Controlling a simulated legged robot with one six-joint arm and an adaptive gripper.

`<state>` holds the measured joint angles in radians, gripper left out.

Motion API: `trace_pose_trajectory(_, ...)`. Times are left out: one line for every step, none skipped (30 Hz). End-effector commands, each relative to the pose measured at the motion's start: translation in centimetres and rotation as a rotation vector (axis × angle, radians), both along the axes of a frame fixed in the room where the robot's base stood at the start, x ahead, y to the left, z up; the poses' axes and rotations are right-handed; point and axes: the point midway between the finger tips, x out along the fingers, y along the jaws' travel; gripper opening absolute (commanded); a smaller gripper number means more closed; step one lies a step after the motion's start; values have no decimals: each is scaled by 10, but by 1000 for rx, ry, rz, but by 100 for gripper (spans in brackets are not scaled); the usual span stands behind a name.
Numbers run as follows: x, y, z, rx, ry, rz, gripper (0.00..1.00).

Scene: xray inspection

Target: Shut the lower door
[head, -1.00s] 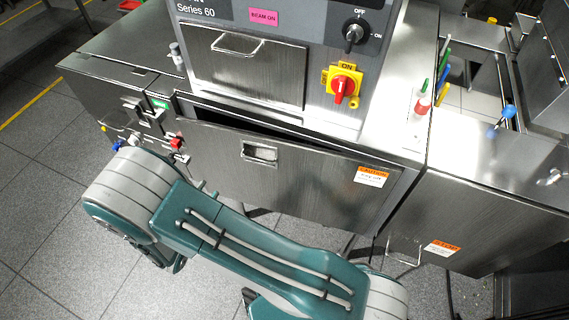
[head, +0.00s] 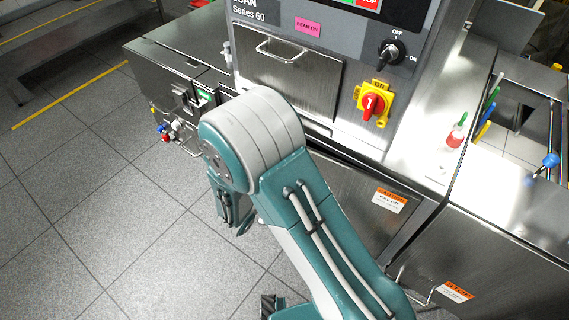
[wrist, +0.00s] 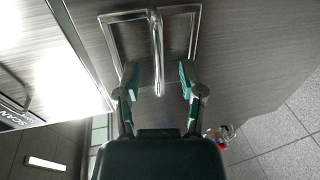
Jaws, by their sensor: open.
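The lower door (head: 350,205) is a brushed metal panel under the upper drawer front, with an orange and white caution label (head: 389,200). My arm covers its left part and handle in the head view, and I cannot tell there how far its top edge stands from the machine. In the wrist view the door (wrist: 240,50) fills the upper part, with a bar handle (wrist: 156,35) in a square recess. My gripper (wrist: 158,75) is open, its two fingers on either side of the bar's near end. I cannot tell whether they touch it.
A red and yellow rotary switch (head: 372,103) and a black OFF/ON knob (head: 390,53) sit above the door. The upper drawer front (head: 290,75) is shut. Small valves (head: 172,130) stick out at left. The tiled floor (head: 110,215) at left is free.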

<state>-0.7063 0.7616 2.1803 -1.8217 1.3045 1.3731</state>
Motion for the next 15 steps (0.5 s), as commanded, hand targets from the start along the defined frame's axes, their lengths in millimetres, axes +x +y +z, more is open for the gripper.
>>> trace_pose_trajectory(7,-6,-2,1,-1,-5,51)
trace_pose_trajectory(11,-8,-3,1,-1,-4,51)
trace_pose_trajectory(15,-10,-4,0,-1,-3,51)
trace_pose_trajectory(18,-12,-5,-1,0,-3,51)
trace_pose_trajectory(20,-13,-6,-1,-1,-3,51)
trace_pose_trajectory(23,-13,-6,-2,0,-2,51)
trace_pose_trajectory(24,-13,-7,-3,-1,-1,51)
trace_pose_trajectory(26,-13,-7,-3,-1,0,51)
trace_pose_trajectory(27,-14,-7,-3,-1,0,51)
trace_pose_trajectory(27,-14,-7,-3,-1,0,51)
trace_pose_trajectory(27,-14,-7,-3,-1,0,51)
trace_pose_trajectory(27,-14,-7,-3,0,2,51)
trace_pose_trajectory(27,-14,-7,-3,0,2,51)
trace_pose_trajectory(27,-14,-7,-3,0,2,51)
trace_pose_trajectory(27,-14,-7,-3,0,2,51)
